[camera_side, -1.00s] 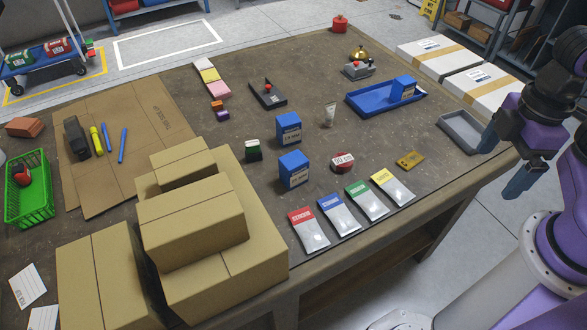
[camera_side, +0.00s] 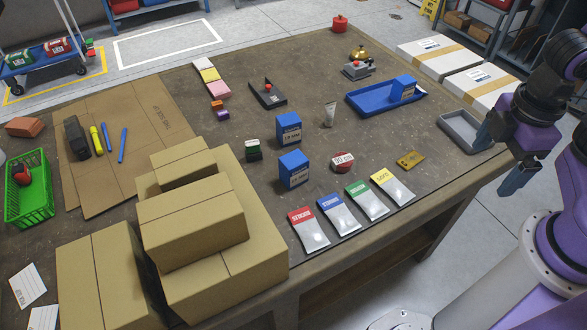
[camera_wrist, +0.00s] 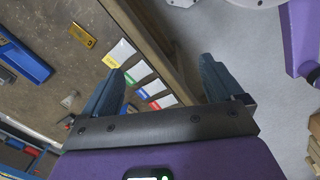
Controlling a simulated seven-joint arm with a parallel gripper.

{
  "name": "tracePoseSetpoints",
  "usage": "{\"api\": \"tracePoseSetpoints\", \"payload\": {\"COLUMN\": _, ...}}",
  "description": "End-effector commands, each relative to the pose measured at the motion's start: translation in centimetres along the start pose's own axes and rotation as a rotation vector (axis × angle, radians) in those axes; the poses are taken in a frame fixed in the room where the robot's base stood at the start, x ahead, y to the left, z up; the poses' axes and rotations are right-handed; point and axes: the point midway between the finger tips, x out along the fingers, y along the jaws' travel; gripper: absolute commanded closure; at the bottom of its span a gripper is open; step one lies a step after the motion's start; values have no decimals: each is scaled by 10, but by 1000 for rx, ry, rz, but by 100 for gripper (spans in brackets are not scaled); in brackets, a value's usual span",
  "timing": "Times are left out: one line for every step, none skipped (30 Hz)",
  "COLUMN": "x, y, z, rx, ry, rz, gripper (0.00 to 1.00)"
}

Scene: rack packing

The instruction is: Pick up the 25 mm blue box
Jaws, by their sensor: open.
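Three blue boxes with white labels show in the side view. One blue box (camera_side: 289,128) stands upright mid-table, and a second blue box (camera_side: 293,168) stands just nearer the camera. A third blue box (camera_side: 403,88) sits in the blue tray (camera_side: 365,103) toward the back right. The label print is too small to tell surely which is 25 mm. My gripper (camera_side: 500,158) is open and empty at the table's right edge, well away from all three boxes. In the wrist view its fingers (camera_wrist: 162,70) are spread with nothing between them.
Stacked cardboard boxes (camera_side: 192,222) rise at the table's front. Several colored packets (camera_side: 338,214), a round red-and-white 90 mm item (camera_side: 343,162) and a yellow card (camera_side: 410,159) lie between the boxes and my gripper. A grey tray (camera_side: 462,133) is beside my gripper.

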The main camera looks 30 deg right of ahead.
Motion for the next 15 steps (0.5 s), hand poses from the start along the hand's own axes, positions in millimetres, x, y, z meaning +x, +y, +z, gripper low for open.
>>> {"api": "tracePoseSetpoints", "payload": {"x": 6, "y": 7, "z": -3, "rx": -38, "ry": -41, "rz": 38, "gripper": 6}}
{"api": "tracePoseSetpoints", "payload": {"x": 9, "y": 12, "z": -4, "rx": -66, "ry": -68, "rz": 66, "gripper": 6}}
{"api": "tracePoseSetpoints", "payload": {"x": 14, "y": 20, "z": -6, "rx": -108, "ry": -109, "rz": 109, "gripper": 6}}
{"api": "tracePoseSetpoints", "payload": {"x": 17, "y": 27, "z": -9, "rx": -144, "ry": -142, "rz": 144, "gripper": 6}}
{"api": "tracePoseSetpoints", "payload": {"x": 21, "y": 34, "z": -12, "rx": -181, "ry": -174, "rz": 181, "gripper": 6}}
{"api": "tracePoseSetpoints", "payload": {"x": 25, "y": 43, "z": -16, "rx": -233, "ry": -217, "rz": 230, "gripper": 6}}
{"api": "tracePoseSetpoints", "payload": {"x": 28, "y": 50, "z": -20, "rx": -272, "ry": -249, "rz": 267, "gripper": 6}}
{"api": "tracePoseSetpoints", "payload": {"x": 31, "y": 57, "z": -24, "rx": -312, "ry": -279, "rz": 303, "gripper": 6}}
{"api": "tracePoseSetpoints", "payload": {"x": 35, "y": 66, "z": -30, "rx": -366, "ry": -318, "rz": 351, "gripper": 6}}
{"api": "tracePoseSetpoints", "payload": {"x": 37, "y": 72, "z": -36, "rx": -408, "ry": -346, "rz": 387, "gripper": 6}}
{"api": "tracePoseSetpoints", "payload": {"x": 40, "y": 78, "z": -41, "rx": -451, "ry": -374, "rz": 423, "gripper": 6}}
{"api": "tracePoseSetpoints", "payload": {"x": 43, "y": 86, "z": -49, "rx": -508, "ry": -409, "rz": 470, "gripper": 6}}
{"api": "tracePoseSetpoints", "payload": {"x": 46, "y": 91, "z": -55, "rx": -553, "ry": -433, "rz": 505, "gripper": 6}}
{"api": "tracePoseSetpoints", "payload": {"x": 48, "y": 96, "z": -62, "rx": -597, "ry": -457, "rz": 539, "gripper": 6}}
{"api": "tracePoseSetpoints", "payload": {"x": 52, "y": 102, "z": -72, "rx": -657, "ry": -489, "rz": 586, "gripper": 6}}
